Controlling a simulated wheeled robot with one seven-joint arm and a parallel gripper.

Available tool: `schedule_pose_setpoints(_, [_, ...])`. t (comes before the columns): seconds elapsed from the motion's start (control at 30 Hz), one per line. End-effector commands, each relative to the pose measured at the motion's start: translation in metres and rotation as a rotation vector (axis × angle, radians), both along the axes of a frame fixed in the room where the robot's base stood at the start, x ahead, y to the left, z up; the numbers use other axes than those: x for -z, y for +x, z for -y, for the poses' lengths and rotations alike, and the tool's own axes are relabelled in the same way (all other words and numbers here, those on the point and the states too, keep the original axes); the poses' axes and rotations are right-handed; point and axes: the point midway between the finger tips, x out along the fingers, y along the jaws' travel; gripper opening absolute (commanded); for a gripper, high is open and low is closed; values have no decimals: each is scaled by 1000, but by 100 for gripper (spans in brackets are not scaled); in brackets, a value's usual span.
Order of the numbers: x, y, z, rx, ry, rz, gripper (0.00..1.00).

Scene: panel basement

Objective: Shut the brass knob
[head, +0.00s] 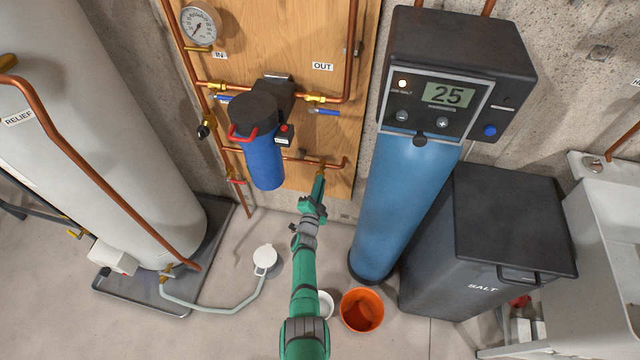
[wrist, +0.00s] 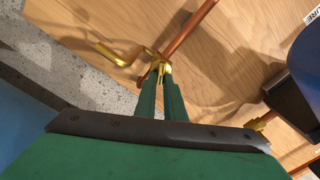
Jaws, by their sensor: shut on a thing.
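The brass knob (wrist: 161,68) sits at a small brass fitting on a copper pipe, against the wooden panel. In the wrist view my gripper (wrist: 159,82) has its two green fingers close together with their tips on the knob, shut on it. In the head view my gripper (head: 319,182) reaches up to the end of the low copper pipe, near the lower right of the panel. The knob is small there and mostly hidden by the fingers. I cannot tell how far it is turned.
A blue filter housing (head: 262,160) hangs left of my gripper. A blue softener tank (head: 400,200) stands close on the right, with a dark salt bin (head: 485,220) beyond. An orange bucket (head: 362,310) and a white container (head: 325,304) stand on the floor near my arm.

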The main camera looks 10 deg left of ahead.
Motion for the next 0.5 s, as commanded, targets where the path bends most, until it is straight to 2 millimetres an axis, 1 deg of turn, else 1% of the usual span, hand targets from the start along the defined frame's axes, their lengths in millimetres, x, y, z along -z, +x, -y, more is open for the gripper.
schedule_pose_setpoints(0.2, [3,1,4,4,199,-4,0])
schedule_pose_setpoints(0.5, [5,0,4,3,416,-4,0])
